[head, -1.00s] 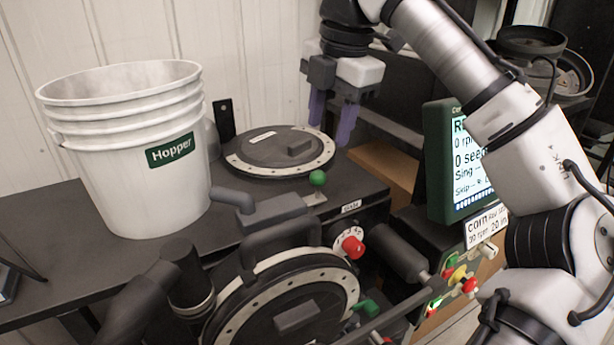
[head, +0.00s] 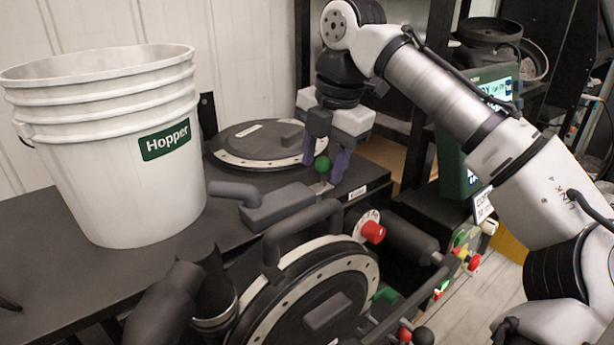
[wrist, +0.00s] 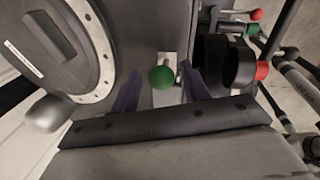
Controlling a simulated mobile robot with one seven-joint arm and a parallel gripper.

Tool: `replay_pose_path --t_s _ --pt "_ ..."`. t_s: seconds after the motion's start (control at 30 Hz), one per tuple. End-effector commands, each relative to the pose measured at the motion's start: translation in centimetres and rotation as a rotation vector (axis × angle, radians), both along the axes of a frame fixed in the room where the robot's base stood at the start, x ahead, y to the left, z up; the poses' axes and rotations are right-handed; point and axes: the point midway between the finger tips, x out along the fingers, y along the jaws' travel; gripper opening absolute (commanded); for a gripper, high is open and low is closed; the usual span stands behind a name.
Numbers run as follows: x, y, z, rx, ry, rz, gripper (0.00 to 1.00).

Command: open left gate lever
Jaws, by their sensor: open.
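The gate lever has a round green knob (head: 322,165) above a small metal plate on the seed meter's dark top, beside a flat grey block. My gripper (head: 325,158) points down, open, with its purple fingers on either side of the green knob. In the wrist view the green knob (wrist: 162,78) lies between the two spread fingers of my gripper (wrist: 160,84), with a visible gap on each side. I cannot tell the exact height of the fingertips against the knob.
A white Hopper bucket (head: 110,150) stands at left. A round lid (head: 262,143) lies behind the lever. A large disc housing (head: 310,300) with a curved handle is in front. A red knob (head: 373,232) sits right of it, and a green-framed screen (head: 490,95) is behind my arm.

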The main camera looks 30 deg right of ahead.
Motion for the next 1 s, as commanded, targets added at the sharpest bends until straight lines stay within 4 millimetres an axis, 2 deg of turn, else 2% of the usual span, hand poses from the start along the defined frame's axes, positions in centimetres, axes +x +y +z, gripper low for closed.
replay_pose_path --t_s 0.03,0.13,0.53,0.87,0.9,1.0 --pt "-0.23 -0.22 -0.72 -0.001 -0.001 -0.002 0.46" --pt "-0.5 -0.47 -1.07 -0.001 -0.002 -0.001 0.46" --pt "-0.67 -0.58 -1.15 -0.001 -0.001 0.0 0.46" --pt "-0.67 -0.58 -1.17 -0.001 -0.001 0.0 0.03" --pt "-0.66 -0.58 -1.17 -0.001 -0.001 0.0 0.0" --pt "-0.66 -0.58 -1.17 -0.001 -0.001 0.0 0.0"
